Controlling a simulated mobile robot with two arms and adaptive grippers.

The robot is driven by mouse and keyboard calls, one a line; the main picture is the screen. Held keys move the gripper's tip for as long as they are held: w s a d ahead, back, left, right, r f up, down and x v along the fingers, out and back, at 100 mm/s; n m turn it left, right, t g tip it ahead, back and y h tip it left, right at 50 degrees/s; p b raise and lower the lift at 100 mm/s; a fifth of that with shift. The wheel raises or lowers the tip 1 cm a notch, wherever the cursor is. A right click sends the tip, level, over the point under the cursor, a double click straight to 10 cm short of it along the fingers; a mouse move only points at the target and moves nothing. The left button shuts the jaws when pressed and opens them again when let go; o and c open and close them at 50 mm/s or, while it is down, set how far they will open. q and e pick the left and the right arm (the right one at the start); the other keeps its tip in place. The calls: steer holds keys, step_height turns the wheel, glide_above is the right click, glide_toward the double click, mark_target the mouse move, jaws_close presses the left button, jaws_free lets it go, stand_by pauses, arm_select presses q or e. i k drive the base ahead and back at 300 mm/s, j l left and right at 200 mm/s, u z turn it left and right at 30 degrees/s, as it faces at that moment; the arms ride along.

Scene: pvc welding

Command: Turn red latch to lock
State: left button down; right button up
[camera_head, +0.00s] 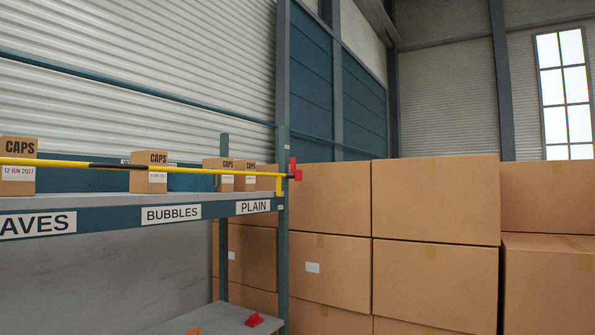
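A red latch (294,169) stands roughly upright at the right end of a yellow and black bar (60,163). The bar runs across the front of the upper shelf (110,216), and the latch is by the shelf's right-hand post (284,240). A short yellow piece (279,186) hangs just below the bar near the latch. A second red piece (254,320) lies on the lower shelf (225,318); I cannot tell whether it is also a latch. Neither of my grippers is in view.
Several cardboard boxes marked CAPS (150,171) stand on the upper shelf behind the bar. Large stacked cartons (435,200) fill the right side beyond the post. An orange item (193,331) is partly cut off at the bottom edge.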

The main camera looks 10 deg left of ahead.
mark_target(295, 174)
steer(key=i+l+u, duration=0.1)
steer(key=i+l, duration=0.55)
steer(key=i+l+u, duration=0.15)
steer(key=i+l, duration=0.5)
steer(key=i+l+u, duration=0.15)
steer(key=i+l, duration=0.2)
steer(key=l, duration=0.15)
steer(key=i+l+u, duration=0.1)
steer(key=i+l, duration=0.15)
steer(key=l, duration=0.15)
steer(key=i+l, duration=0.3)
steer(key=l, duration=0.15)
steer(key=i+l+u, duration=0.15)
steer(key=l, duration=0.3)
steer(key=i, duration=0.1)
